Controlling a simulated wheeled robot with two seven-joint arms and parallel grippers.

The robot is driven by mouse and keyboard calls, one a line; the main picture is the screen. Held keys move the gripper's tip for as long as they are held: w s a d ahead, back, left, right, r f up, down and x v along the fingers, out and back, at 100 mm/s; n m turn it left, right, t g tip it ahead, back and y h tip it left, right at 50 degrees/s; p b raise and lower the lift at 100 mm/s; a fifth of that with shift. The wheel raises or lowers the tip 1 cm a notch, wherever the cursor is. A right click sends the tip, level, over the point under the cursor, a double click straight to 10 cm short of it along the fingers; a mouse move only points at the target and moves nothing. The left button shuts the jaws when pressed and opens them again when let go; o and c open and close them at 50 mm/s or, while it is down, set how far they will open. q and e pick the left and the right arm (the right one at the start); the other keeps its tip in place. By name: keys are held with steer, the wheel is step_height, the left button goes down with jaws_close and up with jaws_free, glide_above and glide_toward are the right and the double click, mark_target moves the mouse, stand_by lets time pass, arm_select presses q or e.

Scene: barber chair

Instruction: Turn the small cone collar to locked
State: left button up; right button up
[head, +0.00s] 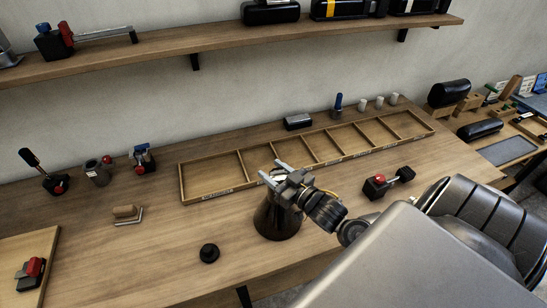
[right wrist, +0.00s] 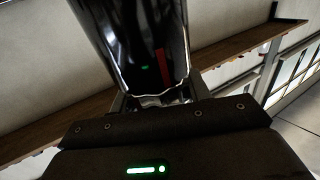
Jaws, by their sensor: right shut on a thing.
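A dark brown, tapered cone (head: 275,222) stands upright on the workbench, in front of the divided tray. My right gripper (head: 274,172) is at its top, with the arm coming in from the right, and hides the top and any collar there in the head view. In the right wrist view, my right gripper (right wrist: 160,100) is shut on a glossy dark round piece (right wrist: 133,40), which I take for the cone collar. It carries a red stripe and a small green mark. I cannot tell its lock position. My left gripper is not in view.
A long divided wooden tray (head: 215,192) lies behind the cone. A black knob-like piece (head: 209,253) is at front left, and a red-and-black clamp (head: 376,187) is to the right. Several small fixtures stand at left. The bench between them and the cone is mostly clear.

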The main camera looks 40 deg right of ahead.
steer(key=m+h+p, duration=0.2)
steer(key=m+h, duration=0.1)
steer(key=h, duration=0.1)
steer(key=shift+d+r+h, duration=0.1)
steer(key=shift+r+h, duration=0.05)
steer(key=shift+h, duration=0.15)
steer(key=h, duration=0.1)
steer(key=m+g+h+p, duration=0.1)
steer(key=shift+s+d+m+h, duration=0.1)
steer(key=shift+d+m+h, duration=0.05)
steer(key=shift+m+h, duration=0.15)
steer(key=m+h, duration=0.1)
steer(key=m+g+h, duration=0.1)
steer(key=h, duration=0.1)
steer(key=shift+d+f+p, duration=0.15)
steer(key=shift+f+p, duration=0.05)
steer(key=shift+p, duration=0.15)
steer(key=shift+s+d+m+g+h, duration=0.1)
steer(key=shift+d+m+g+h, duration=0.05)
steer(key=shift+m+g+h, duration=1.1)
steer(key=shift+h, duration=0.35)
steer(key=shift+r, duration=0.1)
steer(key=o, duration=1)
steer(key=shift+d, duration=0.1)
